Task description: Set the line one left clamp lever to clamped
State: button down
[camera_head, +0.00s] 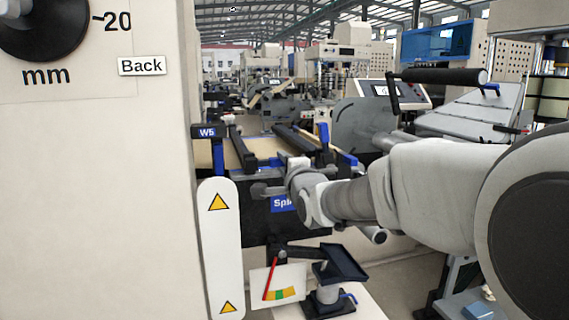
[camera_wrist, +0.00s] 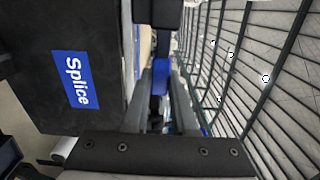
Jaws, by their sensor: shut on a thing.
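My gripper (camera_head: 262,190) is in front of the dark splice table panel with the blue Splice sign (camera_head: 282,203). In the wrist view its two grey fingers (camera_wrist: 164,95) reach forward and close on a blue part that looks like a clamp lever (camera_wrist: 160,78). A black block (camera_wrist: 165,45) sits just beyond the blue part. The fingers hide part of the lever, and I cannot tell its exact angle. The Splice sign also shows at the left of the wrist view (camera_wrist: 75,80). In the head view, the held part is not clearly visible.
A large pale cabinet (camera_head: 95,200) fills the left side, with a white warning plate (camera_head: 221,250) at its edge. A red-needle gauge (camera_head: 277,284) and a dark tray (camera_head: 340,263) stand below my arm. In the wrist view, dark grid-like bars (camera_wrist: 250,70) run along the right.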

jog(key=shift+f, duration=0.1)
jog(key=c, duration=0.7)
grip_release()
jog(key=shift+s, duration=0.1)
jog(key=shift+p+v, duration=1.55)
jog(key=shift+v, duration=7.1)
